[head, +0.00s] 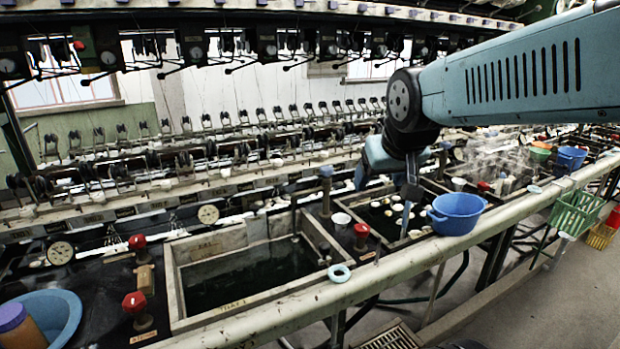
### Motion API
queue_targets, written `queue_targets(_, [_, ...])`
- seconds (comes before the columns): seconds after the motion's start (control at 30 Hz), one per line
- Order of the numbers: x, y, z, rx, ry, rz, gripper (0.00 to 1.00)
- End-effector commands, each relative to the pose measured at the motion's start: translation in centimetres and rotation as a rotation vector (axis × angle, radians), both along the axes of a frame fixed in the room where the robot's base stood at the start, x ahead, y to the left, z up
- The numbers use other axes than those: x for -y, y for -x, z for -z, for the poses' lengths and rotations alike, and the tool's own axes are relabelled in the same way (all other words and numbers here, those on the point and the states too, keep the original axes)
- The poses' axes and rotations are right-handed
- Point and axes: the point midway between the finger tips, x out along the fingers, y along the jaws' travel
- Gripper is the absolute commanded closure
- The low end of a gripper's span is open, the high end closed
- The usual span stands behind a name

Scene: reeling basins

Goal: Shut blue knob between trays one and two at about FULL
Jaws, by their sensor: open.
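The blue knob (326,174) stands upright on a post at the back of the dark strip between the two trays. Its setting mark is too small to read. Tray one (240,312) is a wooden-rimmed basin with dark water, labelled on its front rim. Tray two is to its right, with pale cocoons (390,212) floating in dark water, partly hidden by my arm. My gripper (408,200) points down over tray two, to the right of the blue knob and apart from it. It is open, with nothing seen in it; its fingers are hard to make out.
A red knob (361,234) stands in front of the blue knob on the same strip, with a pale cup (341,220) beside it. A blue bowl (455,213) sits by the front rail. Reeling machinery lines the back.

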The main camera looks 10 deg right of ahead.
Motion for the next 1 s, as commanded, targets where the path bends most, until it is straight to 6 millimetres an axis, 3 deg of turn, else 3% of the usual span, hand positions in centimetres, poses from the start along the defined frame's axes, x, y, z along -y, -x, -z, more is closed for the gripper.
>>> queue_targets(0.03, [0.9,-2.0,0.2,0.028,0.013,0.01,0.27])
queue_targets(0.2, [3.4,-8.1,0.3,0.156,0.057,0.022,0.27])
queue_targets(0.5, [6.8,-17.5,1.5,0.372,0.111,-0.018,0.27])
queue_targets(0.8, [8.6,-24.7,4.2,0.566,0.109,-0.124,0.27])
queue_targets(1.0, [8.8,-28.0,6.9,0.68,0.067,-0.222,0.27])
